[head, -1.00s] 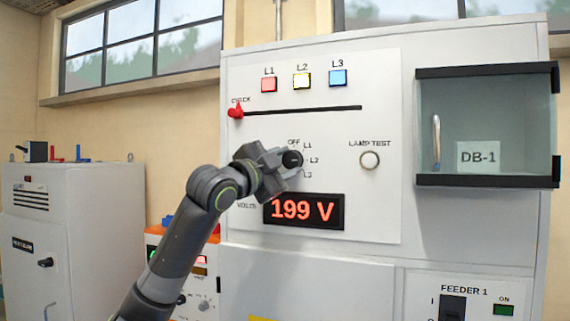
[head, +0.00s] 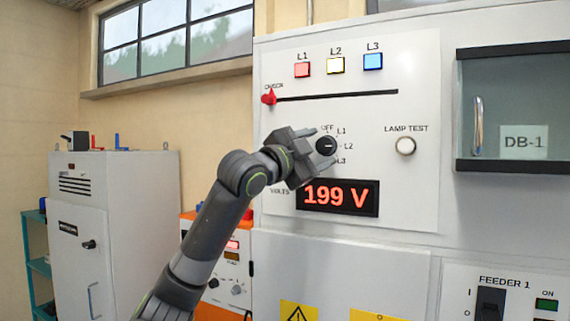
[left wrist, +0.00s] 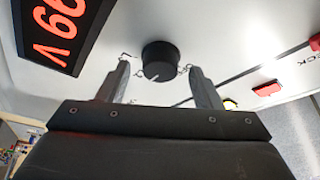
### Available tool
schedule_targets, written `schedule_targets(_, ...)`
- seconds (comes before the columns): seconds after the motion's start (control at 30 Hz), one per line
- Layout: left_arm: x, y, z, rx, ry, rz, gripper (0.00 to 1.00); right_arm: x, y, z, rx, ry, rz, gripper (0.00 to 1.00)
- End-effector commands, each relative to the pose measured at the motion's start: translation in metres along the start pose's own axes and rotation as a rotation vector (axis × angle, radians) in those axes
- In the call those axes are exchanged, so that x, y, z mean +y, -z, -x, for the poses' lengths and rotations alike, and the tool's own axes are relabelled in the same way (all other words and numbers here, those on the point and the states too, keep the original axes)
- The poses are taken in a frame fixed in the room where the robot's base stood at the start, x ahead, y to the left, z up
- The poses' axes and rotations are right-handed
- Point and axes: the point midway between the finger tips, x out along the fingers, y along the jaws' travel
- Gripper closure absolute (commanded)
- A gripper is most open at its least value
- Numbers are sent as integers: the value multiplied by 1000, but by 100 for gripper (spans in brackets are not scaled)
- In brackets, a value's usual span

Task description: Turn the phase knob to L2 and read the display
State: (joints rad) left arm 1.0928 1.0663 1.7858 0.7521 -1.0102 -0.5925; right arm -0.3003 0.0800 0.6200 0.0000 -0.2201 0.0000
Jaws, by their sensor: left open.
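The black phase knob (head: 326,145) is on the white front panel, with OFF, L1, L2 and L3 marked around it. Its white pointer mark faces right, toward L2. It also shows in the left wrist view (left wrist: 160,58). The display (head: 338,197) below it reads 199 V in red. My left gripper (head: 318,149) is open at the knob, coming from the lower left. In the left wrist view its fingers (left wrist: 158,68) stand on either side of the knob, with gaps and nothing held. My right gripper is not in view.
The L1 (head: 303,69), L2 (head: 335,65) and L3 (head: 373,61) lamps sit above a slot with a red slider (head: 269,97). A lamp test button (head: 405,145) is right of the knob. A glass-fronted DB-1 box (head: 515,110) juts out at right. A cabinet (head: 105,230) stands at left.

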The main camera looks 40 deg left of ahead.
Motion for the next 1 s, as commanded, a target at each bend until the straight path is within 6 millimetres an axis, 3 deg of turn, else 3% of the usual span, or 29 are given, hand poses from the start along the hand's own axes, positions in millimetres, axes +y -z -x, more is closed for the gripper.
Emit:
schedule_targets(0.5,4,-4,88,-3,3,-6,41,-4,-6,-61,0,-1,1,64)
schedule_targets(1.0,3,-2,153,-2,3,-4,41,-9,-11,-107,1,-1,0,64)
